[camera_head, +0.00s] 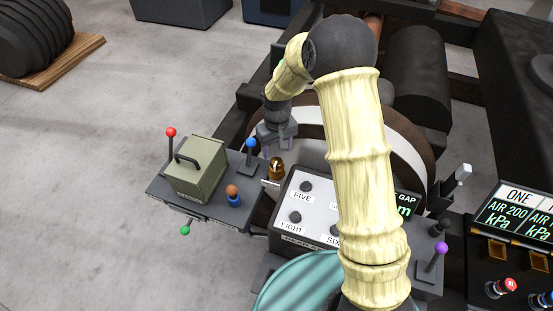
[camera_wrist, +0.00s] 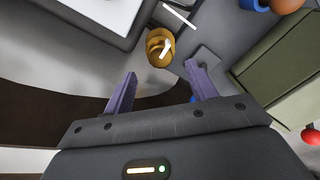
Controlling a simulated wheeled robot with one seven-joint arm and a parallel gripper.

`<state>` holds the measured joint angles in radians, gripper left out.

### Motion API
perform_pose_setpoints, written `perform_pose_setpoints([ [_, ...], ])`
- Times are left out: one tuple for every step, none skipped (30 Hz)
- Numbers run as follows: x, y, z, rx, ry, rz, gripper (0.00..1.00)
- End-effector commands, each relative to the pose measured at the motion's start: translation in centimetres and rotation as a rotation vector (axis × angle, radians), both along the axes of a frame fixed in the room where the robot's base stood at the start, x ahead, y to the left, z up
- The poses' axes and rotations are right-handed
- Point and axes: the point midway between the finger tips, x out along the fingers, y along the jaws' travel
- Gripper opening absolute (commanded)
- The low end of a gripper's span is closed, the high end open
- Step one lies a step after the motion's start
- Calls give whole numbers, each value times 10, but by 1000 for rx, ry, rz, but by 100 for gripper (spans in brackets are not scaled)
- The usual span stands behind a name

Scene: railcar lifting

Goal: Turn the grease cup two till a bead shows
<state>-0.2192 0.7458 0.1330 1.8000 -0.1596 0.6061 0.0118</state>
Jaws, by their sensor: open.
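A brass grease cup (camera_head: 276,168) with a white mark on it stands at the right end of the dark shelf, left of the button panel. It also shows in the wrist view (camera_wrist: 158,44), just beyond the fingertips. My gripper (camera_head: 275,146) is open and empty above and behind the cup. In the wrist view my two purple fingers (camera_wrist: 161,70) are apart, with the cup ahead of the space between them and not touching it. I cannot make out a bead at the cup.
A green box with a handle (camera_head: 196,168) sits on the shelf (camera_head: 215,213). Levers with red (camera_head: 171,132), blue (camera_head: 251,143) and green (camera_head: 186,230) knobs stand around it. A white panel with dark knobs (camera_head: 305,205) is right of the cup. A wheel (camera_head: 412,150) lies behind.

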Motion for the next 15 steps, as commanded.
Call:
perform_pose_setpoints([
  [-1, 0, -11, -1, 4, 1, 57],
  [-1, 0, -16, -1, 4, 1, 57],
  [-1, 0, -23, -1, 5, 1, 57],
  [-1, 0, -28, -1, 4, 1, 57],
  [-1, 0, -33, -1, 4, 1, 57],
  [-1, 1, -39, -1, 4, 1, 57],
  [-1, 1, -43, 0, 3, 1, 57],
  [-1, 1, -47, 0, 3, 1, 57],
  [-1, 1, -51, 0, 3, 1, 57],
  [-1, 0, -54, 0, 2, 1, 57],
  [0, 0, -56, 0, 1, 1, 57],
  [0, 0, -58, 0, 0, 1, 57],
  [0, 0, -59, 0, 0, 0, 57],
  [0, 0, -59, 0, 0, 0, 57],
  [0, 0, -60, 0, 0, 0, 57],
])
